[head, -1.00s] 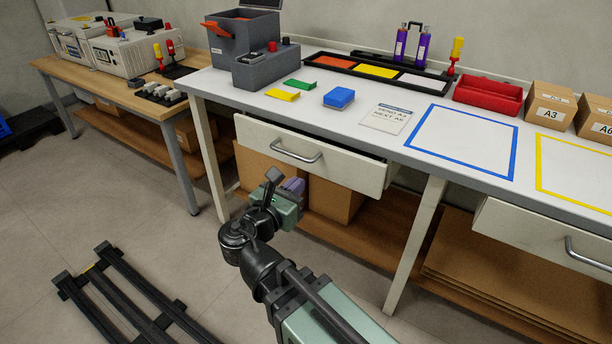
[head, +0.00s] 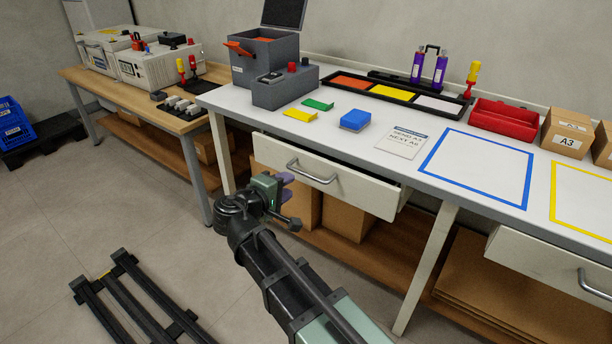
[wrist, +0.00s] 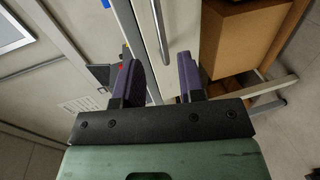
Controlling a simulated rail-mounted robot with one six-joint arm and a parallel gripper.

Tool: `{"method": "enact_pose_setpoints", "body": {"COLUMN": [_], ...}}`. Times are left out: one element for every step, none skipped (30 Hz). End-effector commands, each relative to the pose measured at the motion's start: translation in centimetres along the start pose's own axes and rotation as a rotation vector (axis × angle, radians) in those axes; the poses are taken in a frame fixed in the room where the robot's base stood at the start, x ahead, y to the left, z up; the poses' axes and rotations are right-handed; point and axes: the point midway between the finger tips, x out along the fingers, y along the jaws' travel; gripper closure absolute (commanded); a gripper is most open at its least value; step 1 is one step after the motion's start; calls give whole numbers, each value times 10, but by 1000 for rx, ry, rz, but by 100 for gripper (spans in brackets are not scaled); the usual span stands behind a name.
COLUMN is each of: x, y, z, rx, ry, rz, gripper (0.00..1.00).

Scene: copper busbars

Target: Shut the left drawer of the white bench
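The left drawer (head: 345,185) of the white bench (head: 405,174) stands partly open, its front jutting out below the bench top, with a dark gap behind its right end. Its metal bar handle (head: 312,174) is on the front. My gripper (head: 286,187) is in front of the drawer, just below and left of the handle in the head view. In the wrist view my gripper (wrist: 159,68) is open, its two purple-padded fingers apart with nothing held between them. The drawer front (wrist: 184,22) and handle (wrist: 161,30) lie beyond the fingertips there. Contact with the drawer cannot be made out.
Cardboard boxes (head: 345,215) stand on the lower shelf under the drawer. A white bench leg (head: 427,265) is to the right, and a right drawer (head: 545,262) beyond it. A wooden table (head: 150,108) is at the left. A black rail frame (head: 135,300) lies on the floor.

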Motion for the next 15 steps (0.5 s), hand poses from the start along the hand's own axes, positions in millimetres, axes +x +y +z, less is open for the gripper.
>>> {"method": "enact_pose_setpoints", "body": {"x": [12,20,30,37,45,54,61,67,74,78,82,86,88,89,90], "y": [-2,-3,-3,-3,-3,-3,-3,-2,-2,-2,-2,-1,-1,-1,0], "z": [0,0,0,-1,0,-1,0,0,-1,0,0,0,0,0,0], "rx": [0,0,-1,-1,-1,-1,-1,-1,-1,-1,-1,-2,-2,-2,-2], "ry": [-3,-3,-4,-3,-4,-3,-4,-3,-2,-3,-2,-1,0,0,0], "rz": [0,0,0,0,0,0,0,0,0,0,0,0,0,0,0], "gripper": [64,64,64,64,64,64,64,64,64,64,64,64,64,64,64]}}
